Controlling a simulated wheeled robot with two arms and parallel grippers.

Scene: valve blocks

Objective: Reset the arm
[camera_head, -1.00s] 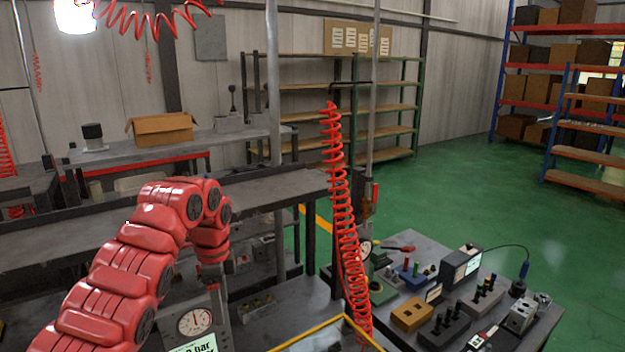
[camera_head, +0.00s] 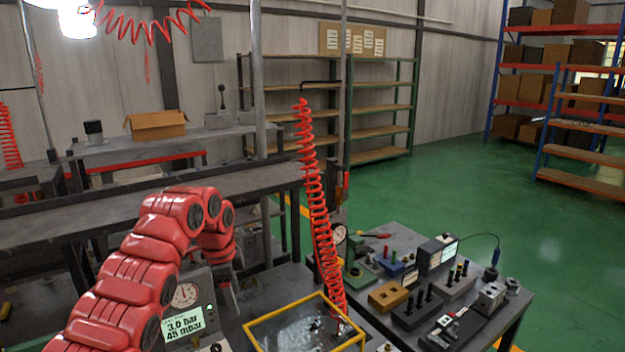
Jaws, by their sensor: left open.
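My left arm (camera_head: 135,275) is red. It comes in from the lower left, rises, bends over at its elbow and points down near the pressure gauge panel. My left gripper (camera_head: 228,292) hangs below the wrist, grey and partly hidden. It is open, and I see nothing held in it. The gauge panel (camera_head: 207,310) has a round dial and a lit display reading 3.0 bar and 45 mbar. It stands just left of the gripper; I cannot tell whether they touch. My right arm and gripper are not in view.
A yellow-rimmed clear tray (camera_head: 263,345) lies right of the gripper. A red coiled hose (camera_head: 318,215) hangs beside it. Valve blocks, including a yellow one (camera_head: 388,295) and a dark one (camera_head: 418,308), stand on the right bench. Green floor (camera_head: 470,175) is open behind.

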